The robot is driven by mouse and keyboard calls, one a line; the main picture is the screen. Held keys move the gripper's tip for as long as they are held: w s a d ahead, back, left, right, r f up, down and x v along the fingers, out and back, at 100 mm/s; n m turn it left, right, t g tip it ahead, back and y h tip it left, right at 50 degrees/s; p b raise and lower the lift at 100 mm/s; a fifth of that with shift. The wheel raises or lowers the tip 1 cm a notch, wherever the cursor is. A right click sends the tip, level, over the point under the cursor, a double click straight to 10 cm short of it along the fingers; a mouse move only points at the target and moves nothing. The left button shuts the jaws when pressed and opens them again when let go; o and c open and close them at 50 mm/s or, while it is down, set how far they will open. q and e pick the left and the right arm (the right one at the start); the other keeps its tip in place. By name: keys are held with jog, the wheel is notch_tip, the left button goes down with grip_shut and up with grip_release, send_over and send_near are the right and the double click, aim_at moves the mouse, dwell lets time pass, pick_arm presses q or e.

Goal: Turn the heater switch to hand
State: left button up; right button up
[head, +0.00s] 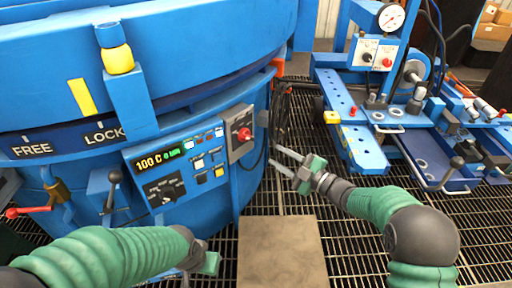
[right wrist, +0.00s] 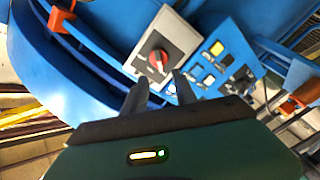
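A red rotary switch (head: 244,134) sits on a grey plate (head: 236,148) at the right end of the blue furnace's control panel; its lettering is too small to read. The right wrist view also shows the red switch (right wrist: 158,58), just beyond my fingertips. My right gripper (head: 273,157) is open and empty, to the right of and below the switch, with its fingers pointing left. In the right wrist view the two fingers (right wrist: 159,80) are apart and seem not to touch the switch. My left gripper (head: 209,263) is low at the front; its fingers are hidden.
The control panel (head: 150,148) has a lit "100 C" display, a black dial plate (head: 163,188) and several buttons. Black cables (head: 281,112) hang right of the switch. A blue machine with a gauge (head: 391,17) stands right. A plate (head: 282,250) lies on the floor grating.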

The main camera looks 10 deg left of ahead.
aim_at(250, 139)
jog(key=b+x, duration=0.3)
jog(key=x, duration=0.8)
jog(key=shift+w+a+b, duration=0.1)
jog(key=shift+w+b, duration=0.2)
jog(key=shift+b, duration=0.1)
jog(key=shift+c, duration=0.3)
grip_shut()
